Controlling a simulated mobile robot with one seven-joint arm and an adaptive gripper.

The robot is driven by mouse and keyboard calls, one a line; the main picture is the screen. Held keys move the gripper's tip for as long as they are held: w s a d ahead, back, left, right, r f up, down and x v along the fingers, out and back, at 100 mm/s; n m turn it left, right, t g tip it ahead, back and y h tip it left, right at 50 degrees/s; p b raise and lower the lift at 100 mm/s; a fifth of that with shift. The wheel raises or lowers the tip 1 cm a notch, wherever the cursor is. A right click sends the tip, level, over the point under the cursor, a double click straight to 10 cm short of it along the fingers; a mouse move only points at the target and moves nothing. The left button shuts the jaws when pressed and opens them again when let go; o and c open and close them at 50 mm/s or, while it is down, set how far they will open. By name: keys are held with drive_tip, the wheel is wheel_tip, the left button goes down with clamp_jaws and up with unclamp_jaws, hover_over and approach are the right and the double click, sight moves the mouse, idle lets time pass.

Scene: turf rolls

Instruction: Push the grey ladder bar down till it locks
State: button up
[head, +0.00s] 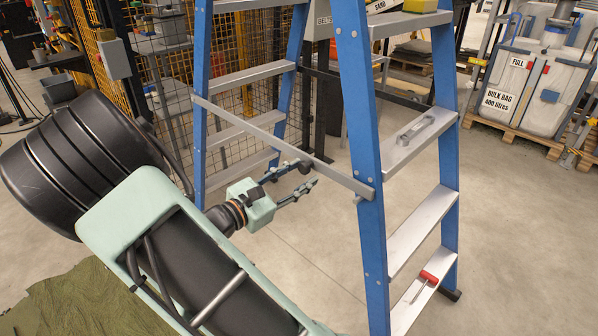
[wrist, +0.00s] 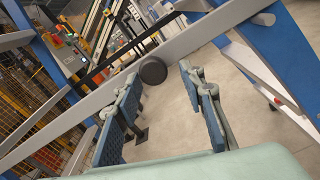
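The grey ladder bar (head: 235,119) runs across the blue stepladder (head: 358,110), sloping down from the left leg to the right leg. It crosses the wrist view (wrist: 205,38) diagonally beyond my fingers. My gripper (head: 301,174) is below the bar's middle in the head view. Its two fingers stand apart with nothing between them, and they also show in the wrist view (wrist: 162,80). I cannot tell whether a fingertip touches the knob. No lock is clearly visible.
A dark bar (head: 395,97) spans the ladder's far side. A silver handle tool (head: 415,130) and a red-handled roller (head: 428,277) lie on the steps. Yellow mesh fencing (head: 100,60) stands behind at left. A bulk bag (head: 530,85) on a pallet stands at right.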

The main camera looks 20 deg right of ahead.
drive_tip(key=shift+r, duration=0.2)
drive_tip(key=shift+a, duration=0.1)
drive_tip(key=v, duration=1.1)
drive_tip(key=shift+s+a, duration=0.15)
drive_tip(key=shift+a, duration=0.25)
